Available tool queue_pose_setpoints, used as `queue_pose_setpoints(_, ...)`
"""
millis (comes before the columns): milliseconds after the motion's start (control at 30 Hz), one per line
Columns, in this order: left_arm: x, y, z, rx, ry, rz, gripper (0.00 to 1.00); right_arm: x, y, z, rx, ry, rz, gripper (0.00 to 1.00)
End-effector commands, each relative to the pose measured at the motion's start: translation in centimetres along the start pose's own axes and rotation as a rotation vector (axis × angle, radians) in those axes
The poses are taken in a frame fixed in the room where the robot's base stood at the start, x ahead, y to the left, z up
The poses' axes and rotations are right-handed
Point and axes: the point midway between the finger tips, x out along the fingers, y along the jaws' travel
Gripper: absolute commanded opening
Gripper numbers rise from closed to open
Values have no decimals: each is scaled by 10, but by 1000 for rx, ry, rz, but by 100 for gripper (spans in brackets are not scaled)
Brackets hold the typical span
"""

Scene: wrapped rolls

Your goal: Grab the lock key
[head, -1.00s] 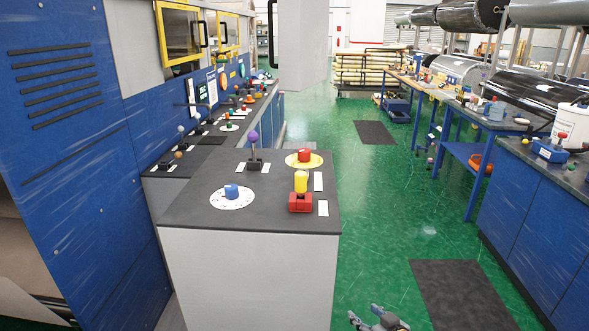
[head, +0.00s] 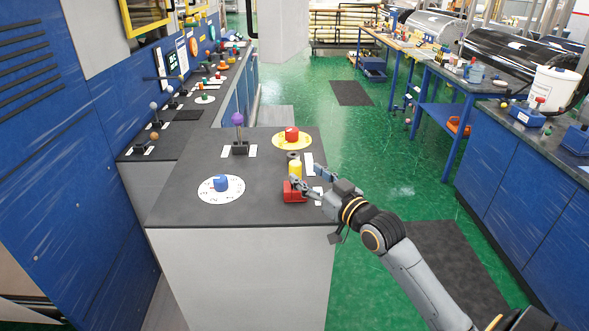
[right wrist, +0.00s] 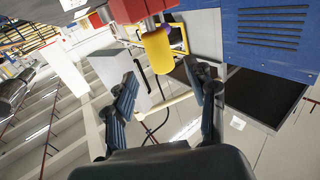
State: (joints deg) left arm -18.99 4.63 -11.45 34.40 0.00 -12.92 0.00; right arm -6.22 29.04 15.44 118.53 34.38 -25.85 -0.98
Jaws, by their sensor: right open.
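The lock key appears to be the yellow cylinder (head: 295,170) standing upright on a red block (head: 292,193) near the right edge of the grey-black console top. My right gripper (head: 308,178) is open at its right side, partly in front of it. In the right wrist view the yellow cylinder (right wrist: 159,52) lies just beyond the fingertips, roughly between the lines of the two spread fingers (right wrist: 166,78), with the red block (right wrist: 135,9) above it. Contact cannot be told. My left gripper is not in view.
On the same console top (head: 240,205) stand a blue knob (head: 221,184) on a white dial, a purple-topped lever (head: 238,119) and a red button (head: 291,134) on a yellow disc. A blue workbench (head: 520,200) stands at the right, with green floor between.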

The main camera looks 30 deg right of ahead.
Motion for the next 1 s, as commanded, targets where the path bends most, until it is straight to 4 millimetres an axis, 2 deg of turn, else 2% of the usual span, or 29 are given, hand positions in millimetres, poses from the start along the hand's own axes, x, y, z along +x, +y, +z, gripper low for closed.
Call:
queue_pose_setpoints(167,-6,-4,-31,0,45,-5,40,11,-1,-2,1,0,0,56)
queue_pose_setpoints(300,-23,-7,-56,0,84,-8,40,31,-2,-10,4,2,0,56)
queue_pose_setpoints(500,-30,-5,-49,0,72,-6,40,55,-3,-6,0,0,-1,56)
queue_pose_setpoints(767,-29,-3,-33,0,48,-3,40,58,-3,-4,0,0,-1,56)
queue_pose_setpoints(800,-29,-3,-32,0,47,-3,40,58,-3,-4,0,0,-1,54)
queue_pose_setpoints(833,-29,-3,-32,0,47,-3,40,58,-3,-4,0,0,-1,48)
queue_pose_setpoints(1000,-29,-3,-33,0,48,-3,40,58,-3,-4,0,0,-1,13)
